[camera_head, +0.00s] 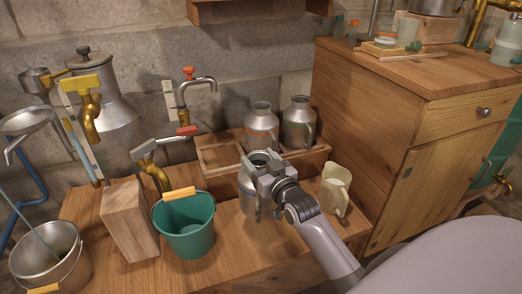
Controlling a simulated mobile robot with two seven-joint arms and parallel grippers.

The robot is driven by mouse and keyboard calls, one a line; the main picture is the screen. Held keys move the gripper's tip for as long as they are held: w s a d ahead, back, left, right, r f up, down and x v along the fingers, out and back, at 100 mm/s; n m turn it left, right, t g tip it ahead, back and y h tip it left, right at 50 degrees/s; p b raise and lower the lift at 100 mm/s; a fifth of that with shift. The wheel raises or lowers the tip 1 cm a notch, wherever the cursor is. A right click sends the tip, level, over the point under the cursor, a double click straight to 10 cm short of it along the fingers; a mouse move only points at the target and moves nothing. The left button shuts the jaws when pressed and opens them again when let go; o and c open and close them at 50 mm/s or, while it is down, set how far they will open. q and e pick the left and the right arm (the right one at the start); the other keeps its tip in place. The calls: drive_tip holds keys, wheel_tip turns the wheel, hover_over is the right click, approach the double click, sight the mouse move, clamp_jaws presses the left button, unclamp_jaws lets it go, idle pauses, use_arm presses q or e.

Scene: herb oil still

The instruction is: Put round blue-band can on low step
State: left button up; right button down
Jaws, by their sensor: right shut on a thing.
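My right gripper (270,184) is shut on a round grey metal can (247,205), which stands upright or nearly so in front of the wooden low step (318,163). The gripper and wrist cover the can's right side, and I cannot make out a blue band on it. I cannot tell whether its base touches the bench. The low step has raised edges and an empty section at its left. Two grey metal cans, a left one (261,124) and a right one (298,121), stand on its back part. My left gripper is not in view.
A teal bucket (185,235) and a wooden block (129,222) stand left of the held can. A cream jug (335,188) stands close at its right. A wooden cabinet (365,130) bounds the right side. A tap (196,85) hangs over the back left.

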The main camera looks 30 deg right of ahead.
wheel_tip(320, 180, down, 3)
drive_tip(key=shift+r+b, duration=0.15)
drive_tip(key=shift+b, duration=0.4)
drive_tip(key=shift+f+b, duration=1.25)
drive_tip(key=shift+f, duration=1.4)
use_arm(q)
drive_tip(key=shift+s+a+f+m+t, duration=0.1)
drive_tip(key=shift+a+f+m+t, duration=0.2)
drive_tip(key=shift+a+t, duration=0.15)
use_arm(e)
drive_tip(key=shift+c, duration=0.7)
unclamp_jaws()
drive_tip(key=shift+f, duration=0.4)
drive_tip(key=shift+r, duration=0.1)
